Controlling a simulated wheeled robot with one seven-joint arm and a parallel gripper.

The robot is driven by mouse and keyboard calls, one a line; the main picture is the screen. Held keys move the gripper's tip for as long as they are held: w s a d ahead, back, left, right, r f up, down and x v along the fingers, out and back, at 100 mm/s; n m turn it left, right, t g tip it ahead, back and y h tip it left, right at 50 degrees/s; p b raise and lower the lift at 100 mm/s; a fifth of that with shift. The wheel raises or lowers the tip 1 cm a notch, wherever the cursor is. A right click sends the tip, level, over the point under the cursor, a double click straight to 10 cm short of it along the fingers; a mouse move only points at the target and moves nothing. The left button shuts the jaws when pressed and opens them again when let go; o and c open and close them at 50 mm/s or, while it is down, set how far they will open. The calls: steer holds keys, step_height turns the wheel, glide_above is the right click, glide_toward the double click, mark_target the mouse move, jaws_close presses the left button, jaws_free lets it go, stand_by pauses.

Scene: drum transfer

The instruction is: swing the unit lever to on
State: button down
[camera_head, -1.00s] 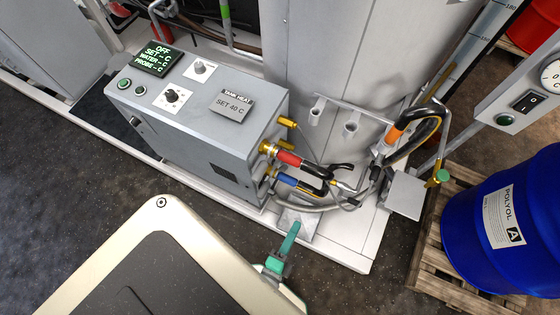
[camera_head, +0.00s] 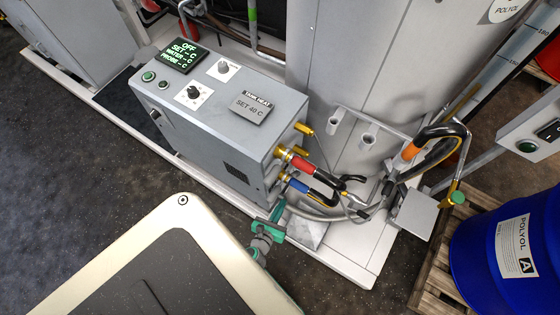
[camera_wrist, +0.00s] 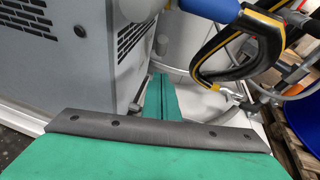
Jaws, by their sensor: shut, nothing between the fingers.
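The grey heating unit (camera_head: 215,125) stands on the pale base, and its display (camera_head: 180,57) reads OFF at the top. Its top has a black dial on a white plate (camera_head: 193,95) and a grey knob on another white plate (camera_head: 223,67). A small dark handle (camera_head: 155,115) shows on its left side. I cannot tell for sure which of these is the unit lever. My green gripper (camera_head: 277,213) is shut and empty, low beside the unit's right end, below the hoses. In the wrist view its fingers (camera_wrist: 161,100) are together, with the unit's vented side at left.
Red-sleeved (camera_head: 303,165) and blue-sleeved (camera_head: 298,186) hoses leave the unit's right end near my gripper. A grey tank (camera_head: 345,70) stands behind. A blue drum (camera_head: 500,265) sits on a wooden pallet (camera_head: 430,275) at right. Dark floor is free at left.

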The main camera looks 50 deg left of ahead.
mark_target(296, 174)
steer(key=w+a, duration=0.4)
steer(key=w, duration=0.5)
steer(key=shift+f, duration=0.15)
